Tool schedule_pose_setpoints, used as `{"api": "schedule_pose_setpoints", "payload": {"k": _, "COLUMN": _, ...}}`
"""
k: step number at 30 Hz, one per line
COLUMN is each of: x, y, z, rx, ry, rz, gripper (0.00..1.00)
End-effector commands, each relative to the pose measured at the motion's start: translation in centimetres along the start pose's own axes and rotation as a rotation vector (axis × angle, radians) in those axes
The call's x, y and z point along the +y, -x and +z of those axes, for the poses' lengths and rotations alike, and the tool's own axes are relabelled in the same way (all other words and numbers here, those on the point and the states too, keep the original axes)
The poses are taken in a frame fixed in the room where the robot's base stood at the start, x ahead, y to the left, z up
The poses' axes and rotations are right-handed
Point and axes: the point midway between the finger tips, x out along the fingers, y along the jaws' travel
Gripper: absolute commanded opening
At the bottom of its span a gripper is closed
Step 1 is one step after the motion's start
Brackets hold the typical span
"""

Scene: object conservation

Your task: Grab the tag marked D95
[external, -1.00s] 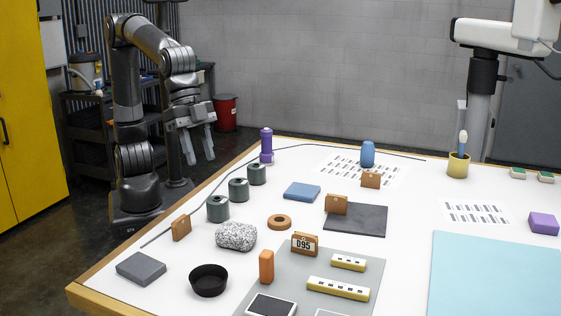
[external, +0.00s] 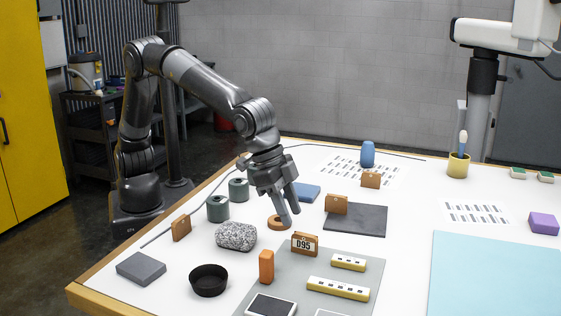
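The tag marked D95 (external: 304,244) is a small brown block with a white label. It stands upright at the back edge of a grey mat (external: 373,271). My gripper (external: 288,218) points down over the table, a little behind and left of the tag, above or near a brown ring (external: 275,222). Its two fingers look apart with nothing between them. The gripper does not touch the tag. My arm hides part of the table behind it.
An orange block (external: 266,266) and a speckled stone (external: 236,236) stand left of the tag. Yellow strips (external: 340,289) lie in front and right. Similar brown tags (external: 336,204) stand farther back. A black bowl (external: 208,280) is at front left.

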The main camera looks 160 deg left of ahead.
Motion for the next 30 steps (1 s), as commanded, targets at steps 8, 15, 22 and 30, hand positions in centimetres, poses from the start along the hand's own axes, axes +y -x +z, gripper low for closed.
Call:
{"api": "schedule_pose_setpoints", "payload": {"k": 8, "x": -0.1, "y": -3.0, "z": -0.1, "rx": 0.0, "ry": -0.001, "rz": 0.0, "gripper": 0.38}}
{"api": "schedule_pose_setpoints", "payload": {"k": 15, "x": -0.5, "y": -6.3, "z": -0.3, "rx": -0.003, "ry": 0.0, "rz": -0.001, "gripper": 0.38}}
{"api": "schedule_pose_setpoints", "payload": {"k": 22, "x": -0.5, "y": -7.7, "z": -0.4, "rx": 0.001, "ry": 0.0, "rz": 0.001, "gripper": 0.38}}
{"api": "schedule_pose_setpoints", "payload": {"k": 30, "x": -0.5, "y": -7.7, "z": -0.4, "rx": 0.0, "ry": -0.001, "rz": 0.0, "gripper": 0.25}}
